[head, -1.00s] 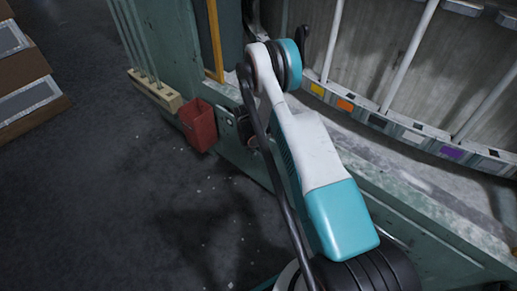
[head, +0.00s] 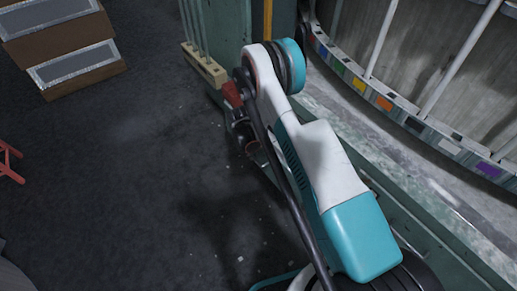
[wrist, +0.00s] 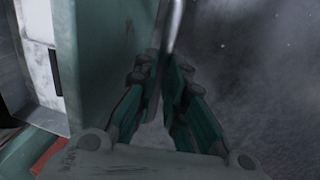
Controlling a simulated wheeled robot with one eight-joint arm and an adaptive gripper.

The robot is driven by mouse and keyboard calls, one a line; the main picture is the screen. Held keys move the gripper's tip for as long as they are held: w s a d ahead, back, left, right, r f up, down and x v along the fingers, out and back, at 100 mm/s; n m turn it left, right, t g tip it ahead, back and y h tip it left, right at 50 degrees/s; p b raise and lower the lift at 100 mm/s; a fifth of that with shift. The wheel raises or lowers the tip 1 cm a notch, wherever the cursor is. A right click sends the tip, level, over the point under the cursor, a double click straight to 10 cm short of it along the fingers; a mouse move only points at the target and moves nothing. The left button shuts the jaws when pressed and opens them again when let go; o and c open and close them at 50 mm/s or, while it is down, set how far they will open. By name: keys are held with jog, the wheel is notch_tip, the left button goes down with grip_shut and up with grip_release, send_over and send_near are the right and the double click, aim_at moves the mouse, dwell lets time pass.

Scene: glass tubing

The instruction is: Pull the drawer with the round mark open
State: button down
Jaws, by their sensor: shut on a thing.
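In the wrist view my gripper (wrist: 160,65) has its two dark green fingers close together on a slim grey metal bar (wrist: 172,25), which looks like a handle. A flat green panel (wrist: 105,65), apparently a drawer front, stands just left of the fingers. Left of the panel shows a pale box-like space with a metal edge (wrist: 40,118). I cannot see a round mark.
A red box (head: 231,94) is mostly hidden behind my arm. A beige holder with rods (head: 204,68) stands beyond it. Brown stacked cases (head: 85,65) are at upper left, and a red frame (head: 9,160) at the left edge. A green bench edge (head: 400,215) runs at right. The dark floor at left is open.

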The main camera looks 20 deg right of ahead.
jog(key=shift+s+a, duration=0.15)
jog(key=shift+a, duration=0.25)
jog(key=c, duration=1.7)
grip_release()
jog(key=shift+o, duration=0.2)
notch_tip(320, 180, up, 12)
jog(key=a, duration=0.2)
jog(key=shift+s, duration=0.35)
jog(key=shift+f, duration=0.1)
